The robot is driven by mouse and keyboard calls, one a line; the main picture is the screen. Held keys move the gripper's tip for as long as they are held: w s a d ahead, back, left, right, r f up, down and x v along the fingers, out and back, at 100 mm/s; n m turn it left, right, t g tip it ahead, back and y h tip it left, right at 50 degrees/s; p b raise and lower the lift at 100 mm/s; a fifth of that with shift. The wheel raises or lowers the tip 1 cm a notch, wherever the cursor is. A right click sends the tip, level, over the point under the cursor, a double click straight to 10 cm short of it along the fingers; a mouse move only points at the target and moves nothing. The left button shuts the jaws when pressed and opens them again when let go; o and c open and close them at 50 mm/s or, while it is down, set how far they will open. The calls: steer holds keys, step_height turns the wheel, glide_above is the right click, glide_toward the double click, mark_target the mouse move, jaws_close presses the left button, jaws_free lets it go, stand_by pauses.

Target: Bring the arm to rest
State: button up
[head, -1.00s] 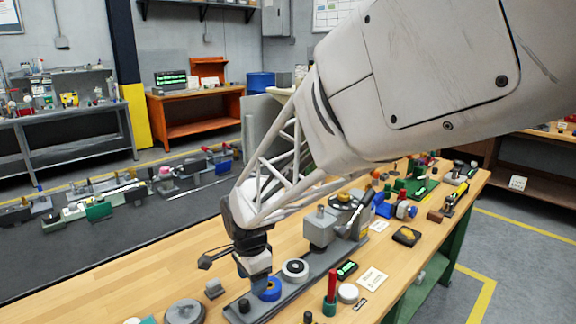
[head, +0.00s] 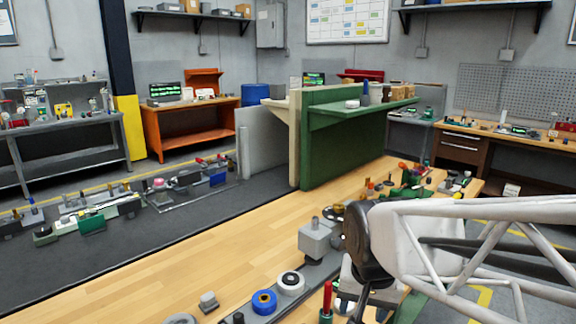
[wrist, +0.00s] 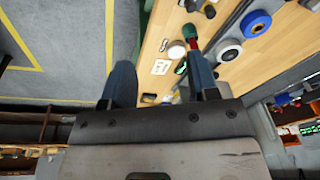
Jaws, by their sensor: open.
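My arm (head: 430,235) reaches in from the right edge of the head view, its white lattice link over the right part of the wooden bench. My gripper shows in the wrist view (wrist: 160,85) with its two dark fingers apart and nothing between them. In the head view the fingers are hidden or cut off low at the right. Beyond the fingers in the wrist view lie the bench edge and the grey floor. A red and green handled part (wrist: 190,45) shows close to the right finger, seemingly behind it.
On the bench (head: 190,270) stand a blue ring (head: 264,302), a white ring (head: 291,283), a grey block (head: 314,238) and a red-handled part (head: 327,300). A green partition (head: 340,150) rises behind. The bench's left part is mostly clear.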

steer(key=s+d+n, duration=0.3)
steer(key=s+d, duration=0.2)
steer(key=s, duration=0.2)
steer(key=shift+s+d+r+t, duration=0.25)
steer(key=shift+s+r+t, duration=0.05)
steer(key=shift+s, duration=0.1)
stand_by(1.9)
